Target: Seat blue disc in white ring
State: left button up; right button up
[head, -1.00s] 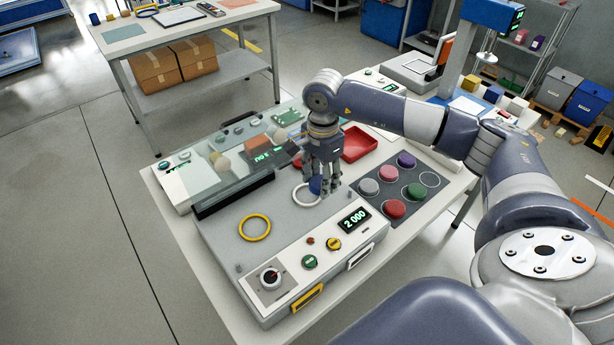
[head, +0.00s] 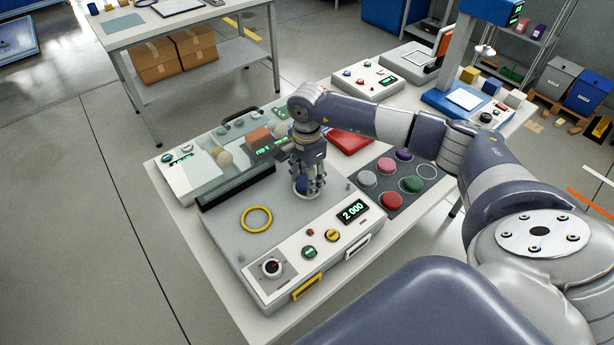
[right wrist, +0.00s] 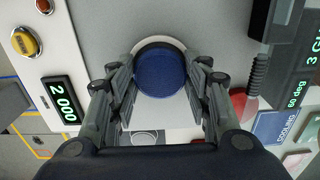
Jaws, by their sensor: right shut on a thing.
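My right gripper (head: 308,188) is shut on the blue disc (right wrist: 160,72) and points down over the grey top of the test machine (head: 290,215). In the right wrist view the disc lies between the two fingers, over the white ring (right wrist: 159,43), whose edge shows as a rim around its far side. In the head view the disc (head: 300,184) is mostly hidden by the fingers, and part of the white ring (head: 293,190) shows beside it. I cannot tell whether the disc rests in the ring or is just above it. My left gripper is not in view.
A yellow ring (head: 257,219) lies on the machine top to the left. A dark mat (head: 388,208) with coloured discs and a red tray (head: 350,142) are to the right. A clear cover (head: 235,170) stands behind. The display (head: 352,211) reads 2.000.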

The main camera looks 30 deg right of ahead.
jog(key=shift+f+b, duration=0.45)
jog(key=o, duration=1.2)
jog(key=shift+s, duration=0.1)
